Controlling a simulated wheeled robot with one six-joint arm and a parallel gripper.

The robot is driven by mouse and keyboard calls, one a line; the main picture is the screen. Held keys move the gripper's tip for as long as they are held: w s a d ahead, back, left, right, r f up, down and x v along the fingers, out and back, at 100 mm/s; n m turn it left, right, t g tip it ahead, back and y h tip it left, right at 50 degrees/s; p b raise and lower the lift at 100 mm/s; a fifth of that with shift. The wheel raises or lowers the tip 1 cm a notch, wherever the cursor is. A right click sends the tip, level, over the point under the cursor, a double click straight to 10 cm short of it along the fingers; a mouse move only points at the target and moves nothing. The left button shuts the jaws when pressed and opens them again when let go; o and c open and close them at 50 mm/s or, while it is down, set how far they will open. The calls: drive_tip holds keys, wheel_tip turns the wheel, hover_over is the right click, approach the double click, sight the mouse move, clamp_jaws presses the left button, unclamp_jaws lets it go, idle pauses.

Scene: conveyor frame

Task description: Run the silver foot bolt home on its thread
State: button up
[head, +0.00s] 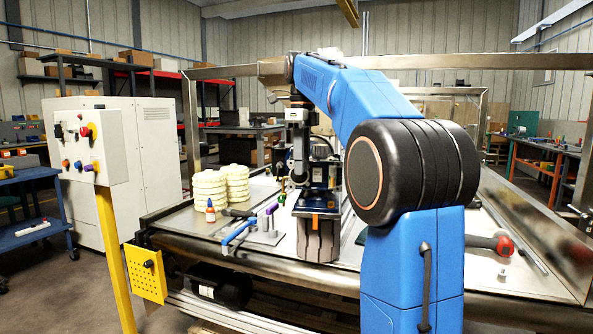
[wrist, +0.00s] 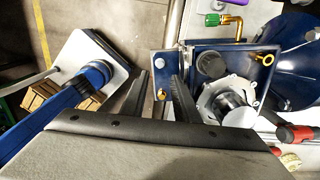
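My gripper (wrist: 160,82) shows in the wrist view as two dark ribbed fingers with a clear gap between them; it is open. The bolt is too small to make out there.
The blue mount also carries a brass eye (wrist: 265,58) and a round silver flange (wrist: 228,103). A blue clamp (head: 238,232), a glue bottle (head: 210,211) and cream stacks (head: 209,190) stand left on the bench. A red-ended tool (head: 503,246) lies right.

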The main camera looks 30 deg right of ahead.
sight(302, 200)
wheel_tip(302, 200, down, 9)
drive_tip(key=shift+r, duration=0.15)
clamp_jaws()
drive_tip(key=shift+c, duration=0.3)
unclamp_jaws()
clamp_jaws()
drive_tip(key=m, duration=0.8)
drive_tip(key=shift+m, duration=0.4)
unclamp_jaws()
